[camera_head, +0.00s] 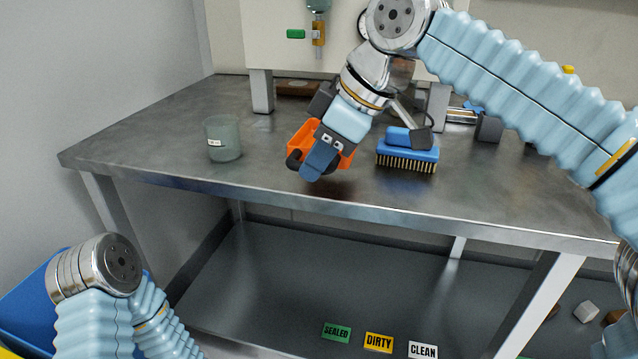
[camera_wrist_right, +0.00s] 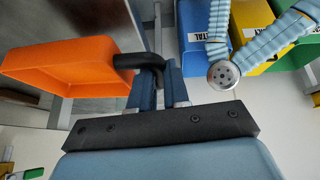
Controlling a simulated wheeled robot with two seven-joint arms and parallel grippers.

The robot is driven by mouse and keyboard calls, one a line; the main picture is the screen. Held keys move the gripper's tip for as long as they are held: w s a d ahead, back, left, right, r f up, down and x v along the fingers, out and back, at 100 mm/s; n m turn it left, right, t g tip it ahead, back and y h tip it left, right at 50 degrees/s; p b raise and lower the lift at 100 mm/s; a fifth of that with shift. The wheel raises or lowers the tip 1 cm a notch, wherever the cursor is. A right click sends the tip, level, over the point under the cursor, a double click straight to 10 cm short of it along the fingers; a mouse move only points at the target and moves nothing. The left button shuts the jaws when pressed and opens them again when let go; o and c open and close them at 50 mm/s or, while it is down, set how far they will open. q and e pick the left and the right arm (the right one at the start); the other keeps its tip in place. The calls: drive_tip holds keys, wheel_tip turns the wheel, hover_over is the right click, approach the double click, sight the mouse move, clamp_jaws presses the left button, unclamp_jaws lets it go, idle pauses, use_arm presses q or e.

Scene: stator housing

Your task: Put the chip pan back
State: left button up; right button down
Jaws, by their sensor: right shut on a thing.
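The chip pan (camera_head: 303,138) is an orange open pan with a black handle. My right gripper (camera_head: 314,172) holds it above the front edge of the steel table (camera_head: 200,112). In the right wrist view the pan (camera_wrist_right: 62,66) extends left from the fingers, and its black handle (camera_wrist_right: 135,60) lies at the shut right gripper (camera_wrist_right: 160,78). In the head view my arm and gripper cover part of the pan. My left arm shows at the lower left, but its gripper is out of view.
A grey-green cup (camera_head: 223,138) stands on the table's left. A blue brush (camera_head: 407,155) lies to the right of my right gripper. A machine (camera_head: 285,50) stands at the back. Below are a lower shelf (camera_head: 300,270) and SEALED, DIRTY and CLEAN labels (camera_head: 379,343).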

drive_tip(key=f, duration=0.1)
drive_tip(key=w+f, duration=0.1)
drive_tip(key=f, duration=0.1)
drive_tip(key=f+b, duration=0.1)
drive_tip(key=f, duration=0.1)
drive_tip(key=shift+w+d, duration=0.15)
drive_tip(key=shift+w, duration=0.15)
drive_tip(key=c, duration=1.1)
unclamp_jaws()
drive_tip(key=shift+r, duration=0.1)
drive_tip(key=p+v, duration=0.2)
drive_tip(key=v, duration=0.9)
drive_tip(key=shift+d+r, duration=0.2)
drive_tip(key=shift+r, duration=0.1)
drive_tip(key=shift+s, duration=0.15)
